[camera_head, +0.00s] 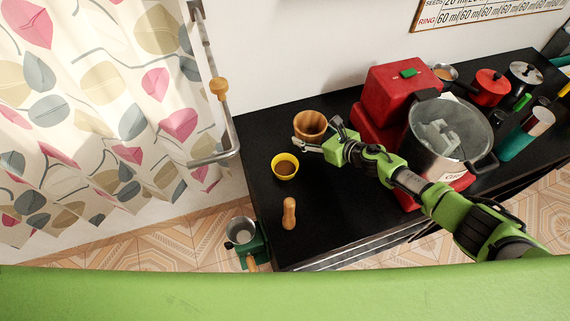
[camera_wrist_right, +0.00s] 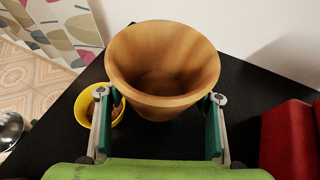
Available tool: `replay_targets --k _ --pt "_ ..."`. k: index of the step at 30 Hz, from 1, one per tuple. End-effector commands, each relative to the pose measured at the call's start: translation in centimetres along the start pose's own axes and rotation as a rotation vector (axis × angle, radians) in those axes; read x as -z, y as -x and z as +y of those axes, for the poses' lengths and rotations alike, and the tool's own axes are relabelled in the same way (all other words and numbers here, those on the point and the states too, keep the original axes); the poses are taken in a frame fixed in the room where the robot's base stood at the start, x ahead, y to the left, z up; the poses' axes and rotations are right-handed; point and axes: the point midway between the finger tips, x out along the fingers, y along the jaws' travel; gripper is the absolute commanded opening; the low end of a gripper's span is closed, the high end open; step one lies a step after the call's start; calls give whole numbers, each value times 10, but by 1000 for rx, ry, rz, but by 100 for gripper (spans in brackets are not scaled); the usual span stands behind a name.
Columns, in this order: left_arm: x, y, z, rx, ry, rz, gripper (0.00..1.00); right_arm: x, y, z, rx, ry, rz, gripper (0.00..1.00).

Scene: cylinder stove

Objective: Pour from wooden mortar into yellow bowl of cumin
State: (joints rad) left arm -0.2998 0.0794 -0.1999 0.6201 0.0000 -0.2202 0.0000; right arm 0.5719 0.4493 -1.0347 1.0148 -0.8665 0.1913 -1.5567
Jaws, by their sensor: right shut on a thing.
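The wooden mortar (camera_head: 310,124) is near the back of the black counter, and it shows large in the right wrist view (camera_wrist_right: 163,62). It is close to upright, its mouth open toward the wrist camera; I see no contents in it. My right gripper (camera_head: 318,145) is shut on the mortar, one finger on each side of it in the right wrist view (camera_wrist_right: 160,104). The yellow bowl (camera_head: 285,166) with brown cumin (camera_head: 286,168) stands in front and left of the mortar. It is partly hidden behind a finger in the right wrist view (camera_wrist_right: 92,98). My left gripper is not in view.
A green grinder (camera_head: 252,244) is beyond the counter's left front corner. A red machine (camera_head: 397,88) and a large steel pot (camera_head: 448,130) stand to the right. A wall rail (camera_head: 217,110) is at left.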

Motion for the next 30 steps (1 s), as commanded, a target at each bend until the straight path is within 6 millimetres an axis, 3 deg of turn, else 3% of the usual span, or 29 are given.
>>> replay_targets --k 11,18,30 --pt "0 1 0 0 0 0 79 -2 0 0 1 2 -2 33" --pt "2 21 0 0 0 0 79 -25 12 0 1 5 -2 33" --pt "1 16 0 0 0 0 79 -37 18 0 1 3 -1 33"
